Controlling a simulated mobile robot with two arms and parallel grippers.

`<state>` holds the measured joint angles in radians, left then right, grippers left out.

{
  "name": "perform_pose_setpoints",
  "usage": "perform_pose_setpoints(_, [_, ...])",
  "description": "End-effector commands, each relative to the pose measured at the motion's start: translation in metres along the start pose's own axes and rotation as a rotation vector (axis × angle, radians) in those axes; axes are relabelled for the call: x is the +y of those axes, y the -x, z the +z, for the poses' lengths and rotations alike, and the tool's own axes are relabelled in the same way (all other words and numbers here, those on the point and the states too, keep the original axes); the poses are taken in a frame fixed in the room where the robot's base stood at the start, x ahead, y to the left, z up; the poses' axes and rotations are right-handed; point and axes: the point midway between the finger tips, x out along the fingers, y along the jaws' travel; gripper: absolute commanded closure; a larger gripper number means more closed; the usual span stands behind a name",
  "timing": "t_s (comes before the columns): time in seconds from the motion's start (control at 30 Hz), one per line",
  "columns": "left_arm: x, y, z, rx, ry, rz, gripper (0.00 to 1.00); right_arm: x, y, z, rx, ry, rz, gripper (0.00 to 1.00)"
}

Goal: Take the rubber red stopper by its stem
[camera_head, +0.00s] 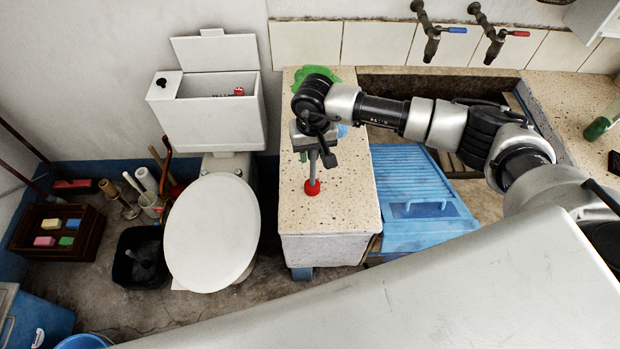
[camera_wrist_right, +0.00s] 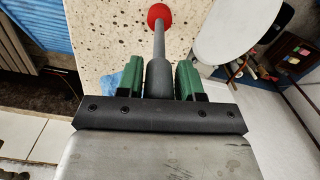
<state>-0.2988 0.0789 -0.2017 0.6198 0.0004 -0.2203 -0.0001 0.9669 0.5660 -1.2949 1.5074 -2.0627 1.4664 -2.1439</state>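The red rubber stopper (camera_head: 312,187) has a red cup and a long grey stem. Its cup is at the speckled stone ledge left of the trough; I cannot tell whether it rests on it. My right gripper (camera_head: 318,150) is over the ledge, at the upper part of the stem. In the right wrist view, the green fingers of my right gripper (camera_wrist_right: 160,80) lie close on both sides of the thick grey stem and appear shut on it. The red cup (camera_wrist_right: 158,15) shows beyond the fingertips. My left gripper is not in view.
A blue ribbed washboard (camera_head: 420,190) lies in the trough right of the ledge. A green cloth (camera_head: 315,75) lies at the ledge's back. A toilet (camera_head: 212,230) stands to the left. Two taps (camera_head: 432,45) are on the wall. The ledge's front is clear.

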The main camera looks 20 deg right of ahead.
Motion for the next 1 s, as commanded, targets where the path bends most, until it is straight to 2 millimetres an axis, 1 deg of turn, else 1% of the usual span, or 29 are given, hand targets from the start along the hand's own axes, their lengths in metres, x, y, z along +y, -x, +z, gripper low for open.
perform_pose_setpoints(0.03, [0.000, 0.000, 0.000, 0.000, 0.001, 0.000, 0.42, 0.000, 0.000, 0.000, 0.000, 0.000, 0.000, 0.72])
perform_pose_setpoints(0.2, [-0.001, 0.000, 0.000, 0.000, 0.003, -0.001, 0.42, 0.000, 0.001, 0.000, 0.000, 0.000, 0.000, 0.98])
perform_pose_setpoints(0.23, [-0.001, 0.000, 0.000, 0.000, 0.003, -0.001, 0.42, 0.000, 0.001, 0.000, 0.000, 0.000, 0.000, 1.00])
perform_pose_setpoints(0.53, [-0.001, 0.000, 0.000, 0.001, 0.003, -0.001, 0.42, 0.000, 0.001, 0.000, 0.001, 0.000, -0.001, 1.00])
perform_pose_setpoints(0.67, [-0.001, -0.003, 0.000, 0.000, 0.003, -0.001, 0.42, 0.000, 0.005, -0.001, 0.003, 0.000, -0.001, 1.00])
perform_pose_setpoints(0.77, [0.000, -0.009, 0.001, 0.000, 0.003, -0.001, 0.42, 0.000, 0.013, -0.001, 0.005, 0.000, -0.001, 1.00])
perform_pose_setpoints(0.87, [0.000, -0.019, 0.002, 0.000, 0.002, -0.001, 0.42, 0.000, 0.029, -0.002, 0.008, 0.001, -0.002, 1.00])
perform_pose_setpoints(0.9, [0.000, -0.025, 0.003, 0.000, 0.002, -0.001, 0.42, 0.000, 0.037, -0.002, 0.008, 0.002, -0.001, 1.00])
perform_pose_setpoints(1.0, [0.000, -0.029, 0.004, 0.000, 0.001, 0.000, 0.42, 0.011, 0.050, 0.016, 0.004, 0.002, 0.000, 1.00])
